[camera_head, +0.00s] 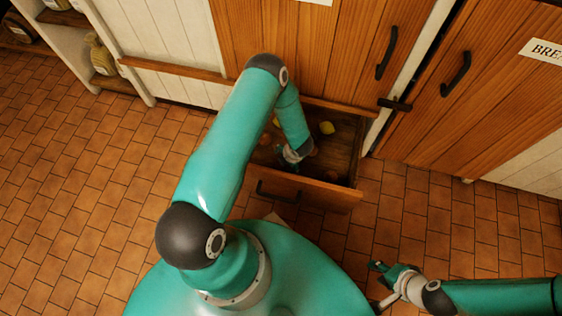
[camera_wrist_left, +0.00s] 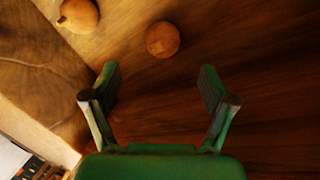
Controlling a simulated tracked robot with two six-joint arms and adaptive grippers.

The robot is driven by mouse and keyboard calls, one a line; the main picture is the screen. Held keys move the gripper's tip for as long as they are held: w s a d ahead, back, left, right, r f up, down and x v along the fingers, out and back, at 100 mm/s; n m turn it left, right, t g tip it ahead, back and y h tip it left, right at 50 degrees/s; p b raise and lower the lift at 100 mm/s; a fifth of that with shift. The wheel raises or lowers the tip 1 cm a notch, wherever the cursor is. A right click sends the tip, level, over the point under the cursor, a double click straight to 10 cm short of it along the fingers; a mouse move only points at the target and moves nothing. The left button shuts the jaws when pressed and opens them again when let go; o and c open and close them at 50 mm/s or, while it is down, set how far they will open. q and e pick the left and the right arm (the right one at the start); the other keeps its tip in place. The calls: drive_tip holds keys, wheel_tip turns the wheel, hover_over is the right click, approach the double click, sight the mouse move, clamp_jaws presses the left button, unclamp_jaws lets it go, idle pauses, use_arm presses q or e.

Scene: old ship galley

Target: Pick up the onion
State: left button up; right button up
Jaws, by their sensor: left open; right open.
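My left arm reaches down into an open wooden drawer (camera_head: 308,192). My left gripper (camera_head: 287,156) is low inside it, partly hidden by its own arm. In the left wrist view its two green fingers (camera_wrist_left: 160,82) are spread, with nothing between them. A round brown, onion-like thing (camera_wrist_left: 163,39) lies just beyond the fingertips, near the middle. A second onion-like one (camera_wrist_left: 78,14), with a small pointed neck, lies farther off at the upper left. I cannot tell for sure which is the onion. My right gripper (camera_head: 383,273) is open and empty over the floor, right of my base.
The drawer's walls enclose the left gripper. Wooden cabinet doors (camera_head: 480,80) stand behind and right. The tiled floor (camera_head: 70,190) at left is clear.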

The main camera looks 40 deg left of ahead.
use_arm(q)
drive_tip(key=x, duration=0.3)
drive_tip(key=shift+b, duration=0.3)
drive_tip(key=shift+d+b+x, duration=0.1)
drive_tip(key=shift+b+x, duration=0.4)
drive_tip(key=shift+x, duration=0.85)
drive_tip(key=shift+d+b+x, duration=0.15)
drive_tip(key=shift+b+x, duration=0.35)
drive_tip(key=shift+x, duration=0.85)
drive_tip(key=c, duration=1.3)
